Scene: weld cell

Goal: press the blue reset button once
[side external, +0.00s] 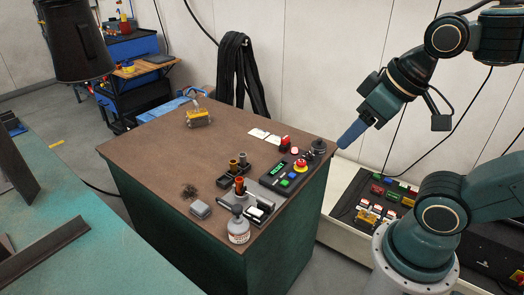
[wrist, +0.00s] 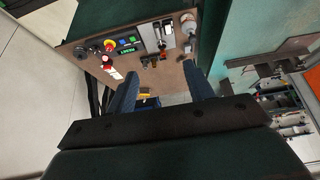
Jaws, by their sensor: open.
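The blue button (side external: 285,183) is on the black control panel (side external: 264,183) near the right edge of the brown cabinet top. A green button (side external: 291,176) is beside it, then a red mushroom button on a yellow base (side external: 301,166). A green display (side external: 278,169) is on the panel's other side. The wrist view shows the blue button (wrist: 132,39) small, beyond the fingers. My gripper (side external: 342,147) is in the air to the right of the panel, apart from it. In the wrist view its two blue fingers (wrist: 160,70) are spread with nothing between them.
A dark knob (side external: 319,147) and a red switch (side external: 285,143) stand near the panel. A yellow item (side external: 198,118) lies farther back. The left part of the cabinet top (side external: 150,150) is clear.

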